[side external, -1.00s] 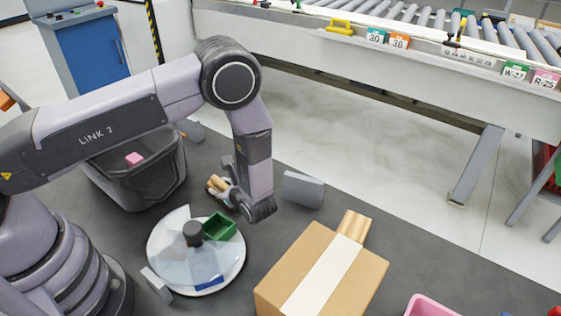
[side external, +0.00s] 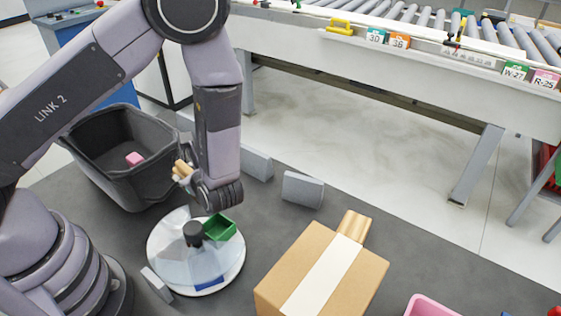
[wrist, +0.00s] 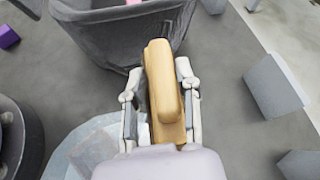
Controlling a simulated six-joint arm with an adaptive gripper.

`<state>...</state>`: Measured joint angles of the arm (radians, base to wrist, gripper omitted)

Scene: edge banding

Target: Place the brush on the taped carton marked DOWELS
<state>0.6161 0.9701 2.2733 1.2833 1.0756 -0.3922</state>
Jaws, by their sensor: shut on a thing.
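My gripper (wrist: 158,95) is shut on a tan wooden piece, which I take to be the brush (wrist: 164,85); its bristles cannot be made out. In the side view the brush (side external: 182,170) shows at the left of my gripper, raised above the mat between the black bin and the round plate. The brown carton (side external: 281,262) with a pale tape strip stands at the lower middle, to the right of and nearer than my gripper. No DOWELS marking is readable on it.
A round plate (side external: 170,278) holds a green tray (side external: 220,229) and a dark knob. A black bin (side external: 150,175) contains a pink block. Grey blocks (side external: 302,190) stand on the mat. A ribbed wooden piece (side external: 355,225) is behind the carton. A pink container (side external: 430,305) is at the front.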

